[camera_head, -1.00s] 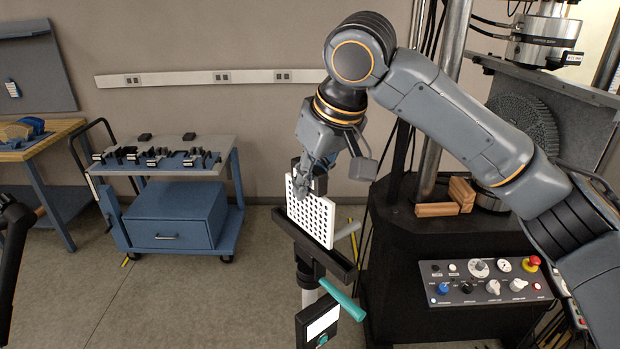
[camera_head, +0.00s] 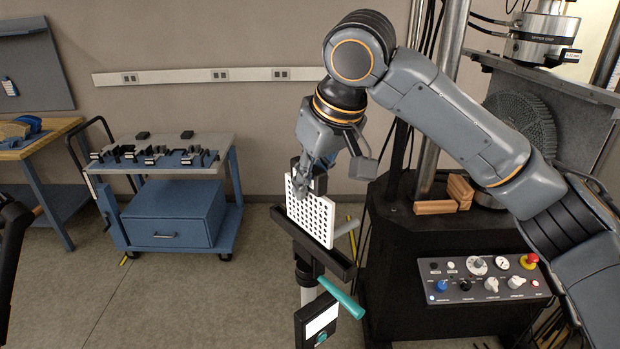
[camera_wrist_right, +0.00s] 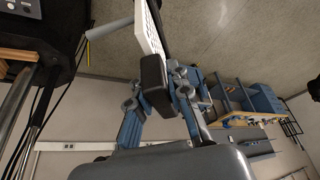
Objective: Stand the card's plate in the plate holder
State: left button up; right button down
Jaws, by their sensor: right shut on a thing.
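A white plate (camera_head: 312,215) with a grid of dark holes stands upright, slightly tilted in the picture, in the head view. Its lower edge is at the black bar of the plate holder (camera_head: 338,264); whether it is fully seated in it I cannot tell. My right gripper (camera_head: 308,182) is shut on the plate's upper part, its fingertips partly hidden. The plate also shows in the right wrist view (camera_wrist_right: 150,28), beyond my right gripper's fingers (camera_wrist_right: 165,75). A white card (camera_head: 322,320) is on a black box below the holder; its print is unreadable. My left gripper is not in view.
A teal handle (camera_head: 342,298) sticks out below the holder. The testing machine with its control panel (camera_head: 485,280) stands close on the right. A blue cart (camera_head: 170,215) with several dark fixtures stands at the left.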

jog(key=shift+f, duration=0.35)
dwell(0.3)
jog(key=shift+f+b, duration=0.3)
jog(key=shift+f, duration=0.7)
jog(key=shift+s+f, duration=0.1)
jog(key=c, duration=0.7)
grip_release()
jog(key=shift+p+v, duration=0.3)
jog(key=shift+v, duration=2.25)
jog(key=v, duration=1.2)
